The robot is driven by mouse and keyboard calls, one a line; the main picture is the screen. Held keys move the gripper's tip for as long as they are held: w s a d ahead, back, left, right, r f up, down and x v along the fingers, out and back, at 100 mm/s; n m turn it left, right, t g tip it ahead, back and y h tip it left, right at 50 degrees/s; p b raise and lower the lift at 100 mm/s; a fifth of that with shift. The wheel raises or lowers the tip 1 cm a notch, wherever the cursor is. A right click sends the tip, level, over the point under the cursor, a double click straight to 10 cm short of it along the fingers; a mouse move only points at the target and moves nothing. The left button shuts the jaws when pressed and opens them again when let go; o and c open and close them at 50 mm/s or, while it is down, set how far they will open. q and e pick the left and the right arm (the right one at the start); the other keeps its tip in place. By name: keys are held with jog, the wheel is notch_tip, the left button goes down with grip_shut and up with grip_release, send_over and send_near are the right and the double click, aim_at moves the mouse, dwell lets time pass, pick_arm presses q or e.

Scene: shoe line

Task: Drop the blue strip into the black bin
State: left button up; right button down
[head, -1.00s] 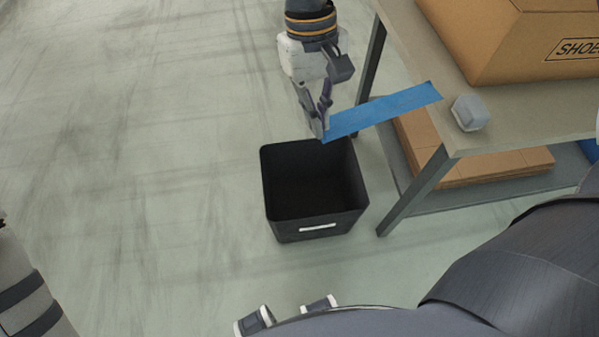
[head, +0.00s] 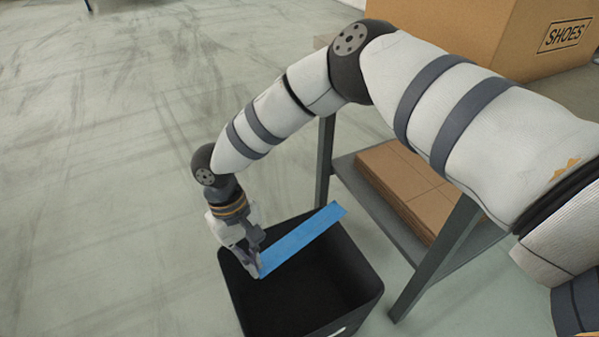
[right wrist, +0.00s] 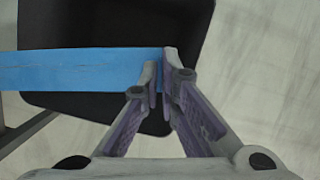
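The blue strip (head: 303,239) is a flat, straight band held at one end by my right gripper (head: 257,272). In the right wrist view the fingertips (right wrist: 160,62) are shut on the strip's right end, and the strip (right wrist: 80,68) reaches out to the left. The black bin (head: 374,292) is an open box on the floor, its front cut off by the lower edge of the head view. The gripper and strip are over the bin's opening; the bin (right wrist: 185,20) also lies behind the strip in the right wrist view. My left gripper is not in view.
A table stands right of the bin, its leg (head: 437,258) close to the bin's side. Flat brown cardboard (head: 410,190) lies on its lower shelf. A large SHOES box (head: 500,40) sits on top. The floor left of the bin is clear.

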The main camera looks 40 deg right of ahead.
notch_tip(320, 180, down, 5)
jog(key=shift+f+b, duration=0.1)
jog(key=shift+b, duration=1.05)
jog(key=c, duration=1.7)
grip_release()
jog(key=v, duration=1.2)
